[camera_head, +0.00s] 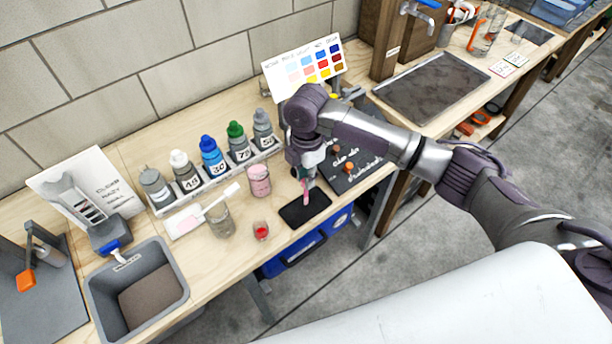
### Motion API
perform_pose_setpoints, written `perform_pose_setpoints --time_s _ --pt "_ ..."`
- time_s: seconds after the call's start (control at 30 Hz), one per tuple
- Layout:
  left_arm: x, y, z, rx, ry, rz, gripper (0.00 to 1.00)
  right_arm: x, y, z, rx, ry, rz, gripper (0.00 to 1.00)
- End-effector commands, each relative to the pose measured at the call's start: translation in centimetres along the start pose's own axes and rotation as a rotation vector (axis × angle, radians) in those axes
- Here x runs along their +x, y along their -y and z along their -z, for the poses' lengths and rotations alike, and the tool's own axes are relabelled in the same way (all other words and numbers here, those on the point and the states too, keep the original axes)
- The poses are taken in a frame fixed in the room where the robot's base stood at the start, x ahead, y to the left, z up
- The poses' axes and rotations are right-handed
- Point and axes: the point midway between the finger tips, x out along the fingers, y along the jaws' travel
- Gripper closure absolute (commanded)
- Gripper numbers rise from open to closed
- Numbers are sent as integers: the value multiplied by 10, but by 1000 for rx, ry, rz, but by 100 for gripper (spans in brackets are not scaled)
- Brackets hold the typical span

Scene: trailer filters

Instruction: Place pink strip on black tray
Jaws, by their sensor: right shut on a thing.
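The black tray (297,215) lies flat near the front edge of the wooden bench. My right gripper (307,178) points down just above the tray, shut on the pink strip (306,191). The strip hangs upright below the fingers, over the tray's back part. I cannot tell whether its lower end touches the tray. The arm comes in from the right and hides part of the bench behind it. My left gripper is not in view.
A glass jar (220,220), a pink jar (259,181) and a small cup of red liquid (261,231) stand left of the tray. Several capped bottles (212,158) stand in a rack behind. A dark board (358,165) lies to the right. A grey bin (101,283) stands at the left.

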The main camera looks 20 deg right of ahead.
Motion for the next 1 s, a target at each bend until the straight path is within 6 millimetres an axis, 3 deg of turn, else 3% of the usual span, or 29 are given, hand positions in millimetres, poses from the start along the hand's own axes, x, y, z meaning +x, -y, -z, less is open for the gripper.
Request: perform_pose_setpoints --time_s 0.13,0.5,0.53,0.67,1.0 --pt "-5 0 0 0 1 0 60 13 0 0 0 -1 1 100" --pt "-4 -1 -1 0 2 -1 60 17 0 0 0 0 -1 100" --pt "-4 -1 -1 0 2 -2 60 17 -1 0 0 0 -2 76" --pt "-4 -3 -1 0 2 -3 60 16 0 0 0 0 -1 55" --pt "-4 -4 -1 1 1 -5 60 13 0 -1 0 0 -2 55"
